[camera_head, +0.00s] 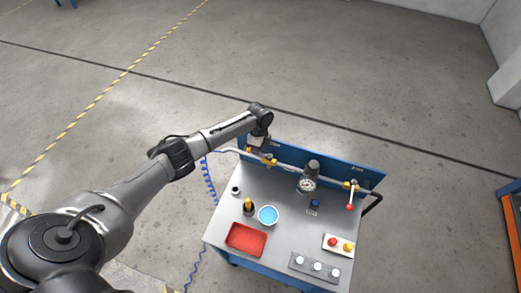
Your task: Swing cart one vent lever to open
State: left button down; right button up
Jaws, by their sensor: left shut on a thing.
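The cart (222,217) stands in the lower middle, with a grey top and a blue back panel (340,170). A pipe with brass valves runs along the panel. My left gripper (257,148) is at the left end of this pipe, pointing down. It is shut on the vent lever there, which the gripper and wrist mostly hide. A brass valve body (270,162) shows just right of the gripper. Another lever with a red tip (350,207) hangs down from the valve (350,186) at the pipe's right end. My right gripper is not in view.
A gauge (306,185) stands mid-pipe. On the top are a red tray (246,239), a blue-filled bowl (268,215), a dark and yellow item (249,206), a button box (338,245) and a grey strip with knobs (314,267). A coiled blue hose (208,181) hangs left.

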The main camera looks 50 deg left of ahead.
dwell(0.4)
pick_arm(q)
jog(key=c, duration=1.2)
grip_release()
jog(key=r, duration=0.4)
jog(key=w+r+b, duration=0.1)
jog(key=r, duration=0.4)
jog(key=w+a+r+b, duration=0.1)
jog(key=r, duration=0.3)
jog(key=shift+w+a+r, duration=0.1)
jog(key=shift+w+r, duration=0.15)
